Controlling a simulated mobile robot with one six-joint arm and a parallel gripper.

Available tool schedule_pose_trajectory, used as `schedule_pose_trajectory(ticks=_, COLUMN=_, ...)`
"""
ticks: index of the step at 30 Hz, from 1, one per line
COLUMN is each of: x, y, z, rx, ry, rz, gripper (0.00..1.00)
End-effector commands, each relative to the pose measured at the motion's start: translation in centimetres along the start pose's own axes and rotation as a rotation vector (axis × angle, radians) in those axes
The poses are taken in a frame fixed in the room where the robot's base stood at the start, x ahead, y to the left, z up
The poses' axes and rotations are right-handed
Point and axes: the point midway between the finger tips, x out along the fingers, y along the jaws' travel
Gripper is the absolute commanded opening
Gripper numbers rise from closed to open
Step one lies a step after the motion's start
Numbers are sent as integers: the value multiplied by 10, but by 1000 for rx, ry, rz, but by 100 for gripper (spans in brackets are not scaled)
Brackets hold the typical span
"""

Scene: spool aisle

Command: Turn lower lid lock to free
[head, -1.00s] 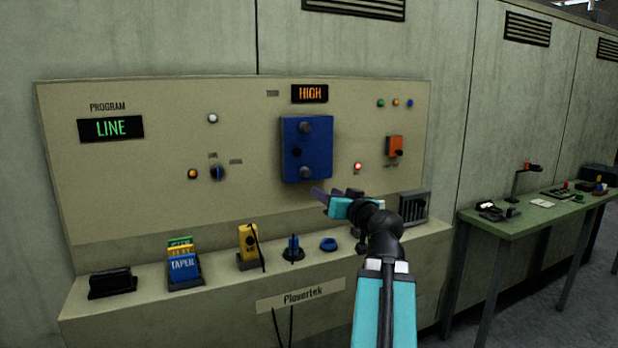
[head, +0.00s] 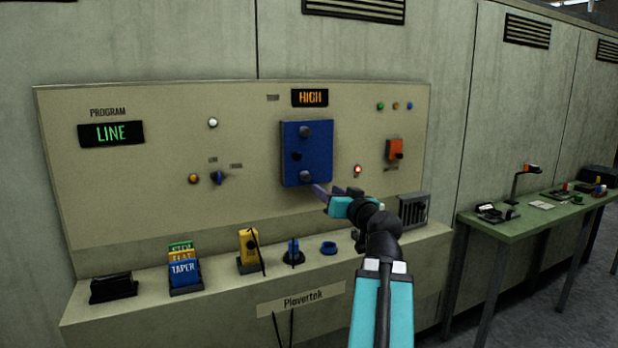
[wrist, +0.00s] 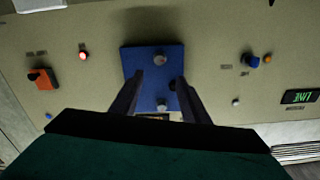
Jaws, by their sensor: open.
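The blue lid (head: 318,158) is on the beige wall panel, with a round grey upper lock (head: 305,132) and a similar lower lock (head: 306,176). A black knob (head: 296,156) sits between them. My gripper (head: 322,192) is open and empty, just below and right of the lower lock in the head view. The wrist view is upside down: the lower lock (wrist: 160,60) shows beyond the fingertips, and the upper lock (wrist: 161,104) shows between the fingers (wrist: 160,80). The fingers appear apart from the lid. The locks' turn markings are too small to read.
An orange switch (head: 395,149) and a lit red lamp (head: 358,169) are right of the lid. A blue rotary switch (head: 217,178) is at left. The ledge below holds cards (head: 184,272), a yellow device (head: 249,250) and a blue ring (head: 328,248). A green table (head: 530,222) stands at right.

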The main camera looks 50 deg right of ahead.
Motion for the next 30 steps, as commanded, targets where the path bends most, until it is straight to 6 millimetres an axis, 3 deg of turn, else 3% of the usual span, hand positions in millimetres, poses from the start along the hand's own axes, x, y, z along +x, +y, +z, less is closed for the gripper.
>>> schedule_pose_trajectory(ticks=18, x=19, y=0, z=-3, rx=1, ry=-1, rz=3, gripper=42)
schedule_pose_trajectory(ticks=30, x=68, y=2, z=-2, rx=1, ry=-1, rz=3, gripper=42)
